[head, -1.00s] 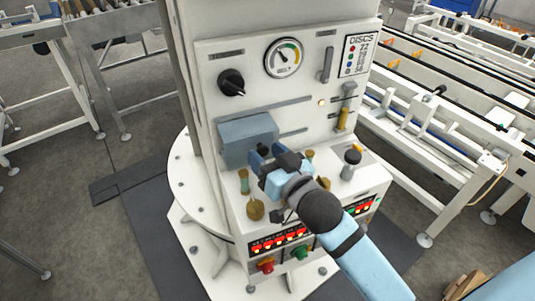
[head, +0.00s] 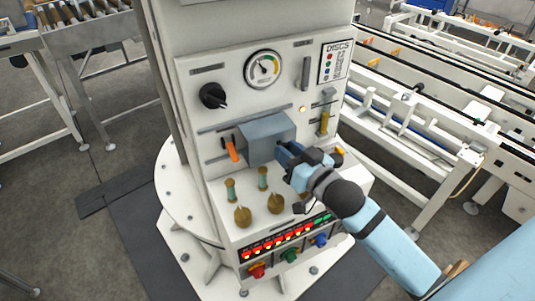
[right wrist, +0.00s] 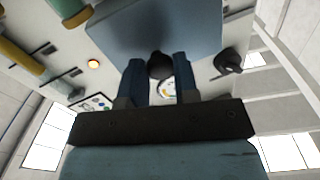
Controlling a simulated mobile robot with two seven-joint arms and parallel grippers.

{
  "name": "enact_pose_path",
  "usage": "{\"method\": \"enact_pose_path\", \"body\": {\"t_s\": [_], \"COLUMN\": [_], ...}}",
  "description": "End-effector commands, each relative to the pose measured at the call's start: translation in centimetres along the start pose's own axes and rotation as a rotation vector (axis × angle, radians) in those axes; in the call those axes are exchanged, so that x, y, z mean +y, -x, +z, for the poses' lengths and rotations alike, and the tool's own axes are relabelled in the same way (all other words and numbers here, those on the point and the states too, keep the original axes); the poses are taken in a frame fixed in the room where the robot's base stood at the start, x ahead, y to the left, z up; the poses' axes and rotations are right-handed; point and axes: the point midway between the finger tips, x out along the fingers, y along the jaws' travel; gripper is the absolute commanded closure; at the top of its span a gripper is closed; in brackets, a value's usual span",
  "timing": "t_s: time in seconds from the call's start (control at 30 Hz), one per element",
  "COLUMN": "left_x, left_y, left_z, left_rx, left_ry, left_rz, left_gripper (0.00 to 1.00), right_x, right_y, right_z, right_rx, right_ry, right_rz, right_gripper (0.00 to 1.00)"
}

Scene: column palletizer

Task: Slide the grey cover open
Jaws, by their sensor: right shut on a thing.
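The grey cover (head: 262,138) is a blue-grey box on the front of the white machine panel, sitting between two horizontal rails. My right gripper (head: 283,153) is at the cover's lower right front, shut on its dark knob. In the right wrist view the cover (right wrist: 140,25) fills the top middle, and the dark round knob (right wrist: 160,66) sits between the two blue fingers of my right gripper (right wrist: 160,78). An orange lever (head: 232,150) shows uncovered just left of the cover. My left gripper is not in view.
A black dial (head: 212,96) and a round gauge (head: 263,69) are above the cover. A yellow handle (head: 324,122) stands to its right. Brass-coloured knobs (head: 242,217) are on the ledge below, above red displays and coloured buttons. Conveyors (head: 430,110) stand at the right.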

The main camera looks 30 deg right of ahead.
Motion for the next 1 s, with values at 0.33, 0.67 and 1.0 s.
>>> {"method": "enact_pose_path", "body": {"t_s": [0.33, 0.67, 1.0], "left_x": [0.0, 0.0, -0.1], "left_y": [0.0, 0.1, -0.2], "left_z": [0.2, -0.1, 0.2], "left_rx": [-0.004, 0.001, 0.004], "left_ry": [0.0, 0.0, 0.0], "left_rz": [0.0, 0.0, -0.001], "left_gripper": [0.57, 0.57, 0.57], "right_x": [0.5, 0.5, 0.5], "right_y": [0.1, 0.1, 3.2], "right_z": [-0.1, -0.1, 0.2], "right_rx": [0.0, 0.001, -0.004], "right_ry": [0.0, 0.0, 0.0], "right_rz": [0.0, 0.0, 0.001], "right_gripper": [1.0, 0.46, 0.46]}}
